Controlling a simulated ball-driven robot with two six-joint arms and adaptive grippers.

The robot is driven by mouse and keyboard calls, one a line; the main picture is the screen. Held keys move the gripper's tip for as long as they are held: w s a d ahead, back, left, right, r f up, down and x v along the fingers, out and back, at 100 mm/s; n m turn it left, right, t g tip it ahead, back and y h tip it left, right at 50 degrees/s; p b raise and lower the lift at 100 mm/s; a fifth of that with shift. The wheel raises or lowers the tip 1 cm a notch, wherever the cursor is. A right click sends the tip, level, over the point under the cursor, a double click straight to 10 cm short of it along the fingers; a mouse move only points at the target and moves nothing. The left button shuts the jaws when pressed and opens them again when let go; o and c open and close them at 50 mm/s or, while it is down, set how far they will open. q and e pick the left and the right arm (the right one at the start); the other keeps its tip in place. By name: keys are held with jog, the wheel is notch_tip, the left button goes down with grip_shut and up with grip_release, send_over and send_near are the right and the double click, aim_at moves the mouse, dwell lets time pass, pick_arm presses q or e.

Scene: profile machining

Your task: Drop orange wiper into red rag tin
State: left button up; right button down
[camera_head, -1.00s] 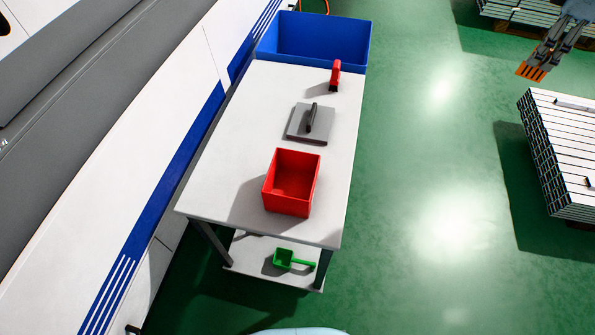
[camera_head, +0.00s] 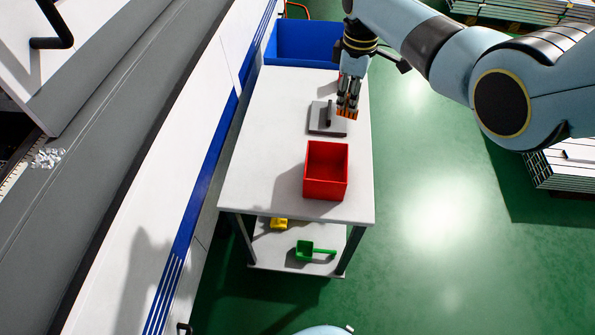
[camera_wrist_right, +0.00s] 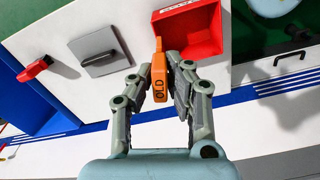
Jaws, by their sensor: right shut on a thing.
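My right gripper (camera_head: 348,92) is shut on the orange wiper (camera_wrist_right: 159,80), which carries the dark letters "OLD" in the right wrist view. In the head view the wiper's orange end shows at the fingertips, which overlap the right edge of the grey plate in the picture. The red rag tin (camera_head: 326,178) is an open square box on the white table, nearer the front than the gripper. In the right wrist view the tin (camera_wrist_right: 187,32) lies just beyond the wiper. My left gripper is not in view.
A grey plate with a dark handle (camera_head: 315,124) lies on the white table (camera_head: 265,140). A blue bin (camera_head: 300,45) stands behind. A red-handled tool (camera_wrist_right: 33,70) lies beyond the plate. A green scoop (camera_head: 305,249) and a yellow item (camera_head: 279,223) are on the lower shelf.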

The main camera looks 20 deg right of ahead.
jog(key=s+a+f+b, duration=0.3)
jog(key=f+b, duration=0.2)
jog(key=f, duration=0.3)
jog(key=shift+a+f+b, duration=0.35)
jog(key=shift+a+b, duration=0.05)
jog(key=shift+s, duration=0.1)
jog(key=c, duration=1.2)
grip_release()
jog(key=shift+c, duration=0.2)
notch_tip(320, 180, up, 12)
